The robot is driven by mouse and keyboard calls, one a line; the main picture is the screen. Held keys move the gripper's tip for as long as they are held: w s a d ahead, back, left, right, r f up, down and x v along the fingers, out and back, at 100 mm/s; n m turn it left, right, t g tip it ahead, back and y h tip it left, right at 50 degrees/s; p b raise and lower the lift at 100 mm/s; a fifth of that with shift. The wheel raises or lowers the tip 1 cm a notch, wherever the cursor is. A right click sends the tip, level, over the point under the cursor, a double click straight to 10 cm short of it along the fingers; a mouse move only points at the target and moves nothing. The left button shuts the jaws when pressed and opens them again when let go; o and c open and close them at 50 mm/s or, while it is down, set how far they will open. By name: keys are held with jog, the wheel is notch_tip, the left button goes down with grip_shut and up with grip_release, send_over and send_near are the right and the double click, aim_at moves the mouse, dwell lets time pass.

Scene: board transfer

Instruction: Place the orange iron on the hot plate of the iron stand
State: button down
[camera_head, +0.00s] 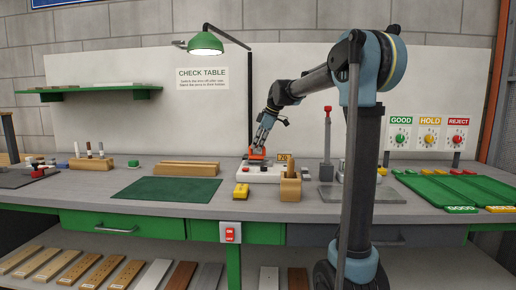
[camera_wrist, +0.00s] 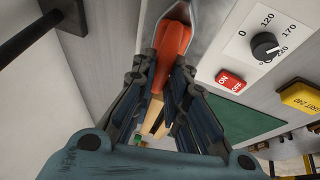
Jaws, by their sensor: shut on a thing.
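The orange iron (camera_head: 257,152) is small in the head view, at the far middle of the bench. In the wrist view the iron (camera_wrist: 172,42) shows its orange body and a pale metal edge at the top. My gripper (camera_head: 263,142) comes down from above, with its fingers shut on the iron; in the wrist view my gripper (camera_wrist: 160,75) has a finger on each side of it. The white iron stand (camera_head: 268,175) lies under and beside the iron. Its dial (camera_wrist: 265,46) and red switch (camera_wrist: 231,80) show in the wrist view. I cannot tell whether the iron touches the hot plate.
Green trays (camera_head: 455,190) are at the right.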

jog(key=shift+f, duration=0.3)
jog(key=c, duration=1.6)
grip_release()
jog(key=v, duration=1.2)
jog(key=shift+s, duration=0.1)
